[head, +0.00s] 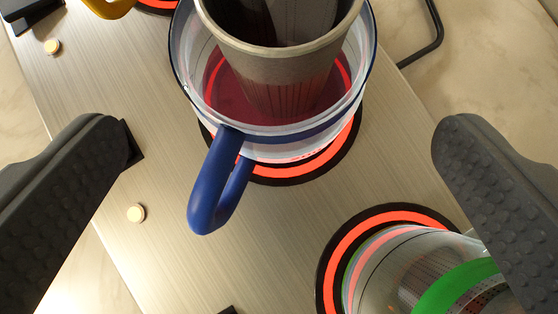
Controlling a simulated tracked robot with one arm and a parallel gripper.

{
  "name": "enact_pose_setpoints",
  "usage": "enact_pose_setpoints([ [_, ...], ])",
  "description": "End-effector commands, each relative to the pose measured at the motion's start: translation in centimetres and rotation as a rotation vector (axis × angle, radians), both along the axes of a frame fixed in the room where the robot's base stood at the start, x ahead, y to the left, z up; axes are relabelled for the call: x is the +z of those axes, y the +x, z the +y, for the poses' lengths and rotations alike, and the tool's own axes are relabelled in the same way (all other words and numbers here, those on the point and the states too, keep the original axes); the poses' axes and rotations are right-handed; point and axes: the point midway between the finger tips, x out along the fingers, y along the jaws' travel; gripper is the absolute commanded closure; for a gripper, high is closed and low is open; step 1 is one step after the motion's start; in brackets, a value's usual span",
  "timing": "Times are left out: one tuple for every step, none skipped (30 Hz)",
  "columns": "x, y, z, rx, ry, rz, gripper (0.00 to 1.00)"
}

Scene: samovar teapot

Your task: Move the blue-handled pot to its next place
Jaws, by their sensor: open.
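The blue-handled pot (351,82) is a clear glass pot with a dark blue rim and a blue loop handle (207,190) that points down toward the lower left. It stands on a glowing red ring burner (290,172) and holds dark red liquid. A grey metal cylinder (280,70) stands inside it, its top cut off by the frame edge.
A green-banded glass pot (395,265) stands on another red burner at the lower right, partly behind my right finger. A yellow handle (108,7) shows at the top left. The brushed-metal plate (110,75) has small round knobs (136,213).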

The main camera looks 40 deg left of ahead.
Motion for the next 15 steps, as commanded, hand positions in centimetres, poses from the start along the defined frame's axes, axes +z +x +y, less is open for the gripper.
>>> enact_pose_setpoints([
  [0.9, -0.6, -0.5, -0.003, 0.001, -0.003, 0.04],
  [1.4, -0.9, -0.8, -0.002, 0.0, -0.004, 0.04],
  [1.9, -1.3, -1.0, -0.003, 0.0, -0.005, 0.04],
  [2.2, -1.6, -1.2, -0.003, 0.0, -0.005, 0.04],
  [2.6, -1.9, -1.4, -0.004, -0.001, -0.005, 0.04],
  [2.9, -2.2, -1.7, -0.002, -0.001, -0.005, 0.04],
  [3.1, -2.4, -1.8, -0.001, -0.001, -0.004, 0.04],
  [3.3, -2.6, -1.9, -0.001, -0.001, -0.003, 0.04],
  [3.5, -2.8, -2.0, -0.001, 0.0, -0.001, 0.04],
  [3.6, -2.9, -2.1, -0.001, 0.0, -0.001, 0.04],
  [3.7, -3.0, -2.2, 0.0, 0.0, 0.0, 0.04],
  [3.8, -3.2, -2.2, 0.0, 0.0, 0.0, 0.04],
  [3.9, -3.2, -2.3, 0.0, -0.001, 0.001, 0.04],
  [3.9, -3.3, -2.3, -0.001, 0.0, 0.001, 0.04],
  [4.0, -3.3, -2.3, -0.001, 0.0, 0.001, 0.04],
])
